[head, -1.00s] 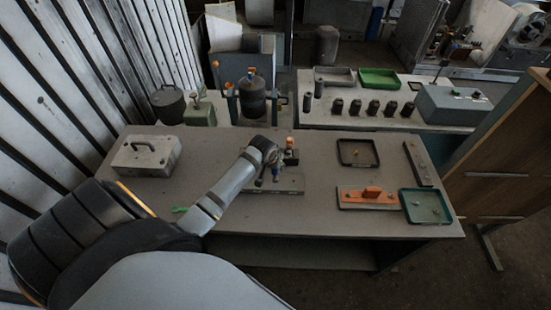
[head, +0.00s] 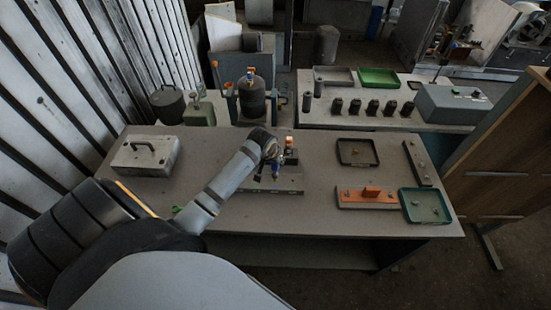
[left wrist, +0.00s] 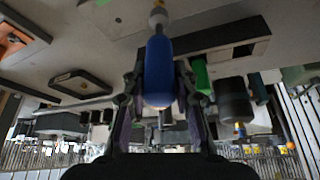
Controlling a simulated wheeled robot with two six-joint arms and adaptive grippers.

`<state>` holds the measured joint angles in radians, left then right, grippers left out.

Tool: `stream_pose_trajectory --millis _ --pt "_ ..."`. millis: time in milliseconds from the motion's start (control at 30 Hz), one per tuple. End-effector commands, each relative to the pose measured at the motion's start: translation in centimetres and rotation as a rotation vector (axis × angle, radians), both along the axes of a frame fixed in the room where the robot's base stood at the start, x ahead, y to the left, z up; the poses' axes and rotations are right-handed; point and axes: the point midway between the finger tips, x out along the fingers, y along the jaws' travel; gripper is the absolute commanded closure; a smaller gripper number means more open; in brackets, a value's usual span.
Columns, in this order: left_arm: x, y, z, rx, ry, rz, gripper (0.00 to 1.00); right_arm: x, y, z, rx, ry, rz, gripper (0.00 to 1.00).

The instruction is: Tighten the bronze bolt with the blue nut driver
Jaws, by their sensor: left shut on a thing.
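My left gripper (head: 272,166) is over the grey plate (head: 290,187) near the middle of the table, and the wrist hides part of the plate. The gripper is shut on the blue nut driver (left wrist: 158,72), with one finger on each side of its blue handle in the left wrist view. The driver's pale shaft (left wrist: 158,18) points to the top edge of that view, toward the table surface. Its tip is at the picture edge, so I cannot tell whether it touches a bolt. I cannot make out the bronze bolt. My right gripper is not in view.
An orange tray (head: 350,203), a green tray (head: 405,210) and a dark tray (head: 341,160) lie right of the plate. A small block with an orange top (head: 291,142) stands close behind the gripper. A grey case (head: 130,165) sits at the left.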

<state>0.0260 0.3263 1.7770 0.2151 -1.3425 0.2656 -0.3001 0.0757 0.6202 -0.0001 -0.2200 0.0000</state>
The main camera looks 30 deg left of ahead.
Motion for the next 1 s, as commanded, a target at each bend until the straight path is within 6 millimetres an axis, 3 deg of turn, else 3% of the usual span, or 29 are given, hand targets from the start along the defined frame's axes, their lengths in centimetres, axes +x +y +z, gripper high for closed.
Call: stream_pose_trajectory --millis 267,600,1000 --pt "0.1 0.0 0.8 0.001 -0.002 -0.001 1.00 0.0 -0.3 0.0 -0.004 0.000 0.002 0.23" --pt "0.0 0.0 5.0 0.002 -0.002 0.000 1.00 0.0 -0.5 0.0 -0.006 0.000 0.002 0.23" --pt "0.0 0.0 5.4 0.000 0.000 0.000 1.00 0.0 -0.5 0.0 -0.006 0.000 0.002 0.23"
